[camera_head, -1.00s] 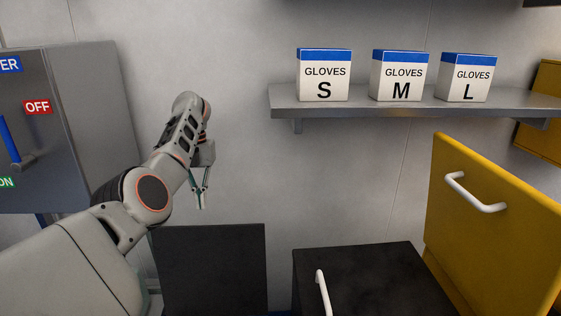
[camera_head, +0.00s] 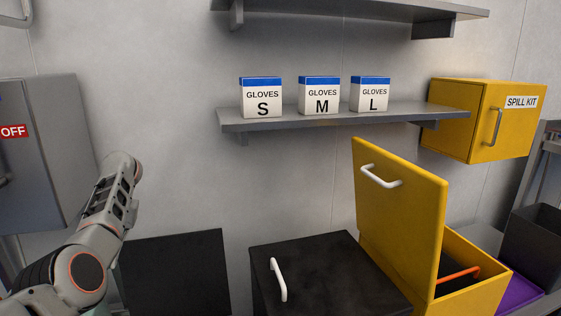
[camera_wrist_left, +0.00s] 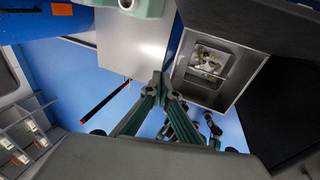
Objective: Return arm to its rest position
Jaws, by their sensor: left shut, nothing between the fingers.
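My left arm (camera_head: 110,200) comes in from the lower left in the head view, bent upward in front of the grey wall. Its gripper fingers are largely hidden behind the wrist there. In the left wrist view my left gripper (camera_wrist_left: 164,92) is shut, its two green-grey fingers meeting at the tips with nothing held. My right gripper is in neither view.
A grey cabinet (camera_head: 45,150) stands left of the arm. Dark tubs stand below, one with a black lid (camera_head: 320,265). A yellow tub has its lid (camera_head: 400,215) raised. A shelf (camera_head: 345,116) holds glove boxes; a yellow spill kit cabinet (camera_head: 470,120) hangs right.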

